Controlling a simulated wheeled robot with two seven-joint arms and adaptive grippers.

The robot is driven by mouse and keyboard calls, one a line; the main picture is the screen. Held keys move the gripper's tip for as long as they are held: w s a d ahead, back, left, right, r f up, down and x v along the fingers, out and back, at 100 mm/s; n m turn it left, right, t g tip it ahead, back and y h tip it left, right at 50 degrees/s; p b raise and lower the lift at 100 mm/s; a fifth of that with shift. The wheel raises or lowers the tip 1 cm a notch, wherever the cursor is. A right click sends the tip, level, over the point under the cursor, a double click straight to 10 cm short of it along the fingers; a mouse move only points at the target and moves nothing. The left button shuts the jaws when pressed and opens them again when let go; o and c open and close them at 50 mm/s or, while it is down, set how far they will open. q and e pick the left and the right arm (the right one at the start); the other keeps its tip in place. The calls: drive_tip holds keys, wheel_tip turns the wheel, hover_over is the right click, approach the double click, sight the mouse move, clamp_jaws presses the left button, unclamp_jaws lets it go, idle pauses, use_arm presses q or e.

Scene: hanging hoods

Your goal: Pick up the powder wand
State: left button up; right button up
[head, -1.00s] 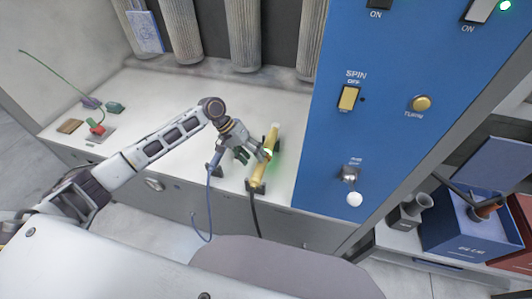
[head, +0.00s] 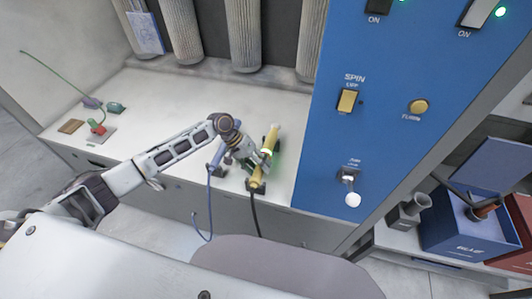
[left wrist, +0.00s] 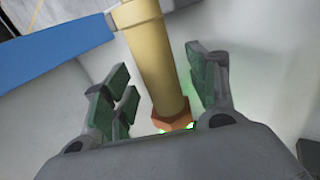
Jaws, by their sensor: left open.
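A yellow wand (head: 272,142) lies in dark holders on the white bench, with a black cable running down from its near end; I take it for the powder wand, though no label is readable. A blue wand (head: 216,157) with a blue cable is just left of it. My left gripper (head: 258,161) is open at the yellow wand's near half, partly hiding it. In the left wrist view the yellow wand (left wrist: 155,55) with its orange-brown collar (left wrist: 171,121) shows between the spread green-padded fingers (left wrist: 162,88). My right gripper is out of view.
A blue control panel (head: 385,140) with switches rises close to the right of the wand. Grey ribbed columns (head: 243,35) stand behind. Small items, including a red-topped one (head: 98,128), are at the bench's left.

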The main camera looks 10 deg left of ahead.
use_arm(q)
drive_tip(key=shift+d+f, duration=0.15)
drive_tip(key=shift+f, duration=0.05)
idle(0.3)
drive_tip(key=shift+r, duration=0.1)
clamp_jaws()
drive_tip(key=shift+r+b, duration=0.35)
drive_tip(key=shift+r, duration=4.65)
drive_tip(key=shift+r, duration=0.1)
